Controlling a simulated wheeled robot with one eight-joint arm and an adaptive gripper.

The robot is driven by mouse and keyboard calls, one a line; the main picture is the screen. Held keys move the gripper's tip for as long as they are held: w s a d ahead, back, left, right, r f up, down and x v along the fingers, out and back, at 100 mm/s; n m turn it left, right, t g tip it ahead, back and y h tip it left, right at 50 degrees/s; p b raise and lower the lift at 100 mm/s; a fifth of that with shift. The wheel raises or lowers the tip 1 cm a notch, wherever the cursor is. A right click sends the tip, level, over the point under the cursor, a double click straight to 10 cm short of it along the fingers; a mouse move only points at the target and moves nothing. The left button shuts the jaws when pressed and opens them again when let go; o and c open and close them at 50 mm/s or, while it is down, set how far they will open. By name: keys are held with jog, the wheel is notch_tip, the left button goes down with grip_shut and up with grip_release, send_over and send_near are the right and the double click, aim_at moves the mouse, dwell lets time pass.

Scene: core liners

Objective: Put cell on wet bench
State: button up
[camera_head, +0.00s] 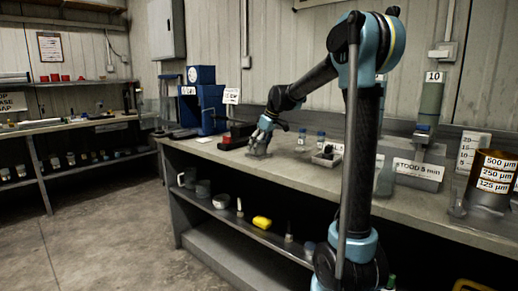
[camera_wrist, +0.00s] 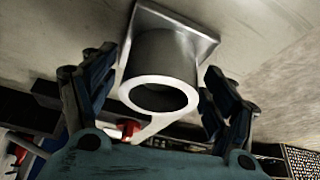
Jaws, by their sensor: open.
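A grey metal cylinder with a round open mouth and a square base plate, likely the cell (camera_wrist: 165,58), stands on a bench in the wrist view. My gripper (camera_wrist: 160,100) is open, with one finger on each side of the cylinder. A gap shows at the right finger; contact on the left is hard to tell. In the head view my gripper (camera_head: 264,132) is low over the long grey bench (camera_head: 300,172), at a small grey piece (camera_head: 257,151) that is mostly hidden. Which surface is the wet bench, I cannot tell.
A blue machine (camera_head: 203,105) and a black-and-red box (camera_head: 235,138) stand left of my gripper. Small bottles (camera_head: 301,138) and a tray (camera_head: 327,157) stand to its right. Another bench (camera_head: 70,125) is at left.

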jog(key=v, duration=1.2)
